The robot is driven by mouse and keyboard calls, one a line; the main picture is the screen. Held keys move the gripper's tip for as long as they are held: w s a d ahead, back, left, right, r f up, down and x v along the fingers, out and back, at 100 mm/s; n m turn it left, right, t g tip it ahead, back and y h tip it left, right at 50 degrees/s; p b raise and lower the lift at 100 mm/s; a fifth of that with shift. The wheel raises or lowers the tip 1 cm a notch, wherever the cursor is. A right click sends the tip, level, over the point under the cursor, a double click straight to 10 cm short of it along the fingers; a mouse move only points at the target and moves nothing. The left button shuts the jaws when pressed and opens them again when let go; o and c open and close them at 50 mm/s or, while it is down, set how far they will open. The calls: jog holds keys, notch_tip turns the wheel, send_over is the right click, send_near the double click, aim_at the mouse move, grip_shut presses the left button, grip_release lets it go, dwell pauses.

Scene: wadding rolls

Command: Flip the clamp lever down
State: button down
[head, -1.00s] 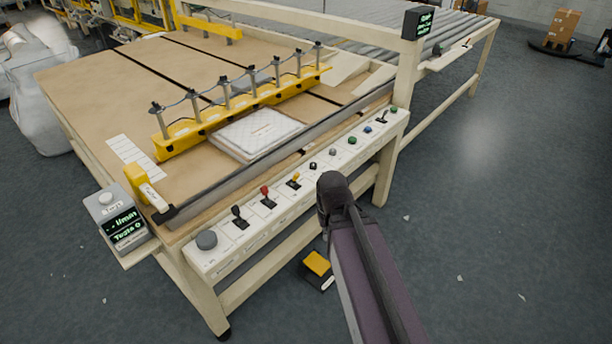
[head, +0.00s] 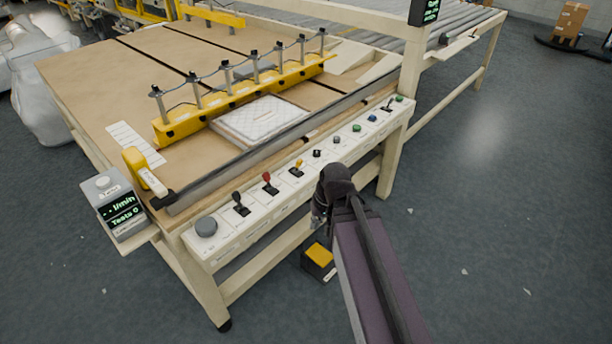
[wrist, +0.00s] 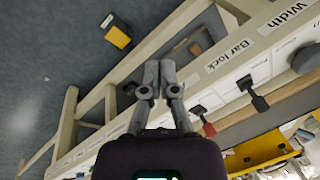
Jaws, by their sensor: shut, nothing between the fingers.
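The white control panel runs along the table's front edge. It carries a black lever (head: 238,199), a red lever (head: 267,178) and a yellow lever (head: 298,166), all sticking up; another black lever (head: 389,104) is at the far right. I cannot read which is the clamp lever. In the wrist view the black lever (wrist: 258,101) is beside a "Bar lock" label and the red lever (wrist: 207,127) is nearer my fingers. My gripper (wrist: 159,69) is shut and empty, in front of the panel, apart from the levers. The head view shows it partly, below my dark wrist (head: 317,219).
A grey knob (head: 206,227) and several coloured buttons share the panel. A yellow pedal (head: 319,257) is on the floor below. A white quilted pad (head: 262,121) lies on the table by the yellow clamp bar (head: 190,122).

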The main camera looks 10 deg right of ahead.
aim_at(301, 163)
jog(key=w+a+f+m+t+y+b, duration=0.25)
jog(key=w+f+t+y+b, duration=0.5)
jog(key=b, duration=0.75)
jog(key=w+d+m+t+y+b, duration=0.2)
jog(key=w+d+m+t+b, duration=0.6)
jog(key=d+b, duration=0.4)
jog(key=t+b, duration=0.1)
jog(key=b, duration=0.2)
jog(key=shift+w+d+y, duration=0.25)
jog(key=shift+w+y, duration=0.05)
jog(key=shift+y, duration=0.05)
jog(key=p+x, duration=0.4)
jog(key=x, duration=1)
jog(key=shift+r, duration=0.15)
jog(key=shift+d+r+p, duration=0.2)
jog(key=shift+d+p, duration=0.05)
jog(key=shift+p, duration=0.3)
